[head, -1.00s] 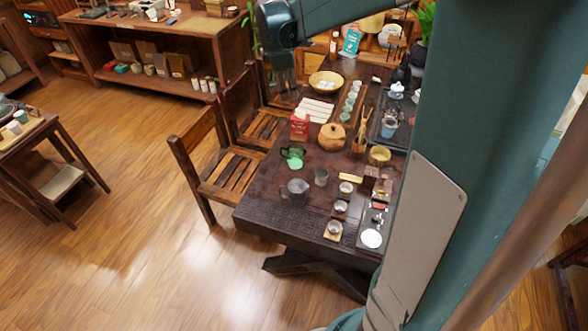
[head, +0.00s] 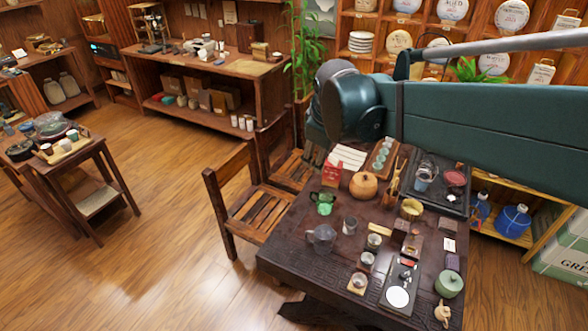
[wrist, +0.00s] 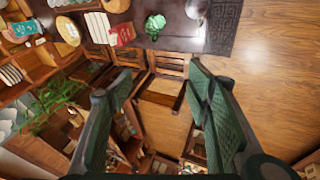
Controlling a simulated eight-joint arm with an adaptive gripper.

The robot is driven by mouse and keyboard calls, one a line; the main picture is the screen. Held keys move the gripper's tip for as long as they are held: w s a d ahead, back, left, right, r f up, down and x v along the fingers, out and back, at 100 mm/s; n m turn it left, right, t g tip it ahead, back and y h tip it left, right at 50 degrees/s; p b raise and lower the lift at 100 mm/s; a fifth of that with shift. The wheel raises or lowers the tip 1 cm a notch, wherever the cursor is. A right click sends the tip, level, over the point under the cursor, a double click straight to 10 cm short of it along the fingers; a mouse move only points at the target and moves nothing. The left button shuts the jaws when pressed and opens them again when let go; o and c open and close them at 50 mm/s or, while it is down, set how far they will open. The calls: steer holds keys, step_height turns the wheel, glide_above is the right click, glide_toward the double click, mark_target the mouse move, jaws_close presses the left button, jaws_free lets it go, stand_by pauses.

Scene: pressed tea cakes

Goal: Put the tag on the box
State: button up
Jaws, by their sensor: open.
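A small white card (head: 449,244), which looks like the tag, lies near the right edge of the dark tea table (head: 283,262). Small brown boxes stand left of it, one (head: 412,246) nearer the card; a red box (head: 332,171) stands at the table's far left side. I cannot tell which box is meant. The red box also shows in the wrist view (wrist: 122,34). My gripper (wrist: 158,73) is open and empty, its two green fingers wide apart, with chairs and floor seen between them. In the head view my arm hides its fingers.
A green teapot (head: 323,202), a glass pitcher (head: 321,238), cups and an orange-brown pot (head: 363,186) crowd the table. A wooden chair (head: 236,205) stands at its left. A plant (head: 308,50) and shelves are behind. Open floor lies to the left.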

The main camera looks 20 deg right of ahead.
steer(key=s+a+f+m, duration=0.1)
steer(key=s+a+m, duration=0.1)
steer(key=s, duration=0.4)
steer(key=s+a+f+m+t+y, duration=0.1)
steer(key=s+a+f+m, duration=0.1)
steer(key=s, duration=0.4)
steer(key=s+a+f+m, duration=0.1)
steer(key=s+a+m, duration=0.1)
steer(key=s+m, duration=0.2)
steer(key=shift+s+a+f+t+y, duration=0.2)
steer(key=shift+s+f+t+y, duration=0.15)
steer(key=shift+s, duration=1.05)
steer(key=shift+o, duration=0.4)
